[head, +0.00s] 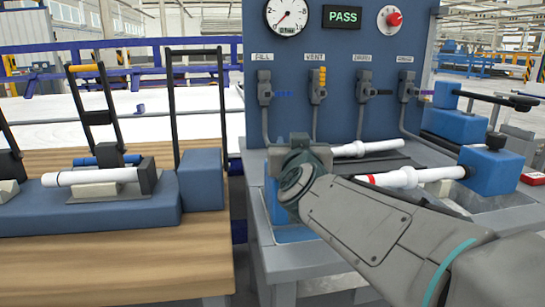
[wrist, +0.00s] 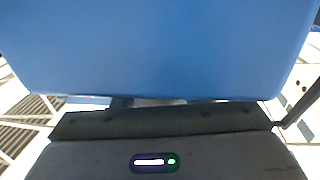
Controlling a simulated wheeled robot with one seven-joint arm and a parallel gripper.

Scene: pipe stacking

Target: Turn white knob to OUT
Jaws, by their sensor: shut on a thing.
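No white knob shows, and I cannot read an OUT mark. My gripper (head: 304,150) is low in front of the blue panel (head: 335,75), at the left end of the test bench. Its fingers and what they hold are hidden behind my wrist in the head view. A blue block (head: 273,195) is partly visible beside and behind my wrist. In the wrist view a large plain blue surface (wrist: 160,50) fills the upper part, close to the dark gripper body (wrist: 160,122). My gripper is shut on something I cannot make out.
The panel carries a gauge (head: 287,14), a PASS display (head: 342,16), a red knob (head: 391,18) and several valve handles. A white pipe (head: 415,177) meets the right blue block (head: 490,170). A wooden table (head: 120,260) with another white pipe (head: 92,177) stands left.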

